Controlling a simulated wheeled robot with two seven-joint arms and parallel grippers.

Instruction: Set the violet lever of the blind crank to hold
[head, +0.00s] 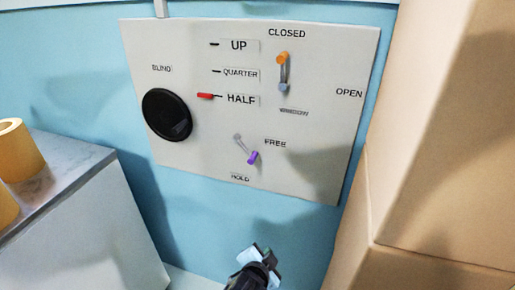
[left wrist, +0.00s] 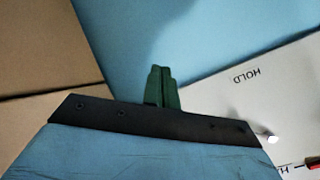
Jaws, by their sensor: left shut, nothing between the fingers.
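The violet lever (head: 253,157) sits low on the white wall panel. Its arm slants down and right from a grey pivot, pointing between the FREE label (head: 275,142) to its right and the HOLD label (head: 240,177) below. The blind crank's black round knob (head: 167,114) is at the panel's left. My left gripper (head: 264,254) is below the panel, apart from the lever, shut and empty. Its green fingertips (left wrist: 161,86) are together in the left wrist view, where the HOLD label (left wrist: 246,76) appears upside down. The violet tip is not visible there. My right gripper is not in view.
A red pointer (head: 205,96) is at HALF. An orange-tipped lever (head: 283,73) stands near CLOSED. Cardboard boxes (head: 430,140) rise close on the right. A grey-topped cabinet (head: 60,180) with yellow rolls (head: 18,150) is at left. Blue wall below the panel is clear.

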